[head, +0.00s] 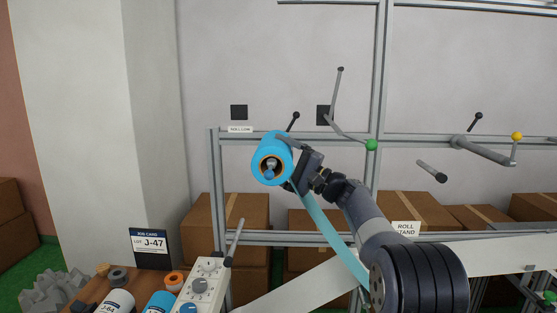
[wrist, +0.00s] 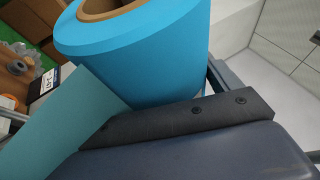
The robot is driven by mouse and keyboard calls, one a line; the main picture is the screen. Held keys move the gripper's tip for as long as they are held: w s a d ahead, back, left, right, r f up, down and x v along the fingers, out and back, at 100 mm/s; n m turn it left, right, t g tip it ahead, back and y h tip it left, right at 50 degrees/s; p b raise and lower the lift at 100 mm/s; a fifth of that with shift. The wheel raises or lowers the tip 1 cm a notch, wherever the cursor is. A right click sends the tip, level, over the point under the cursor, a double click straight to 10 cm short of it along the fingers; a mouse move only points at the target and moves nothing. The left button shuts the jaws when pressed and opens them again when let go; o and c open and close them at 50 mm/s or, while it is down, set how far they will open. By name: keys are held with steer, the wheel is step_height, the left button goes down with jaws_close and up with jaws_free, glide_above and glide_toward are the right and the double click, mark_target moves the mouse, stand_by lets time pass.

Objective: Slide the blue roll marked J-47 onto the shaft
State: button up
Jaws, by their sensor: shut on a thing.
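A blue roll (head: 261,145) with a brown core is held up at the left of the stand in the head view. A grey shaft end with a blue tip (head: 269,174) shows inside its core opening; how far the roll sits along it I cannot tell. My gripper (head: 296,165) is shut on the roll's right side. A teal strip (head: 335,235) hangs from the roll toward the lower right. In the wrist view the roll (wrist: 150,60) fills the upper middle above a dark jaw (wrist: 195,111). No marking on the roll is readable.
A job card (head: 150,243) reading J-47 stands at lower left. Another blue roll (head: 160,302) and a white-labelled roll (head: 115,302) lie by a control box (head: 203,285). The frame carries a green-knobbed bar (head: 350,133) and a yellow-knobbed bar (head: 485,151). Cartons (head: 240,212) stand behind.

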stand_by(0.4)
steer(key=o, duration=1.1)
steer(key=shift+f, duration=0.1)
steer(key=shift+c, duration=0.2)
steer(key=shift+d+f, duration=0.2)
steer(key=b+v, duration=0.4)
steer(key=v, duration=0.6)
steer(key=shift+s+d, duration=0.15)
steer(key=shift+s, duration=0.05)
steer(key=shift+r, duration=0.15)
steer(key=p+x, duration=0.4)
steer(key=x, duration=0.7)
steer(key=shift+d, duration=0.1)
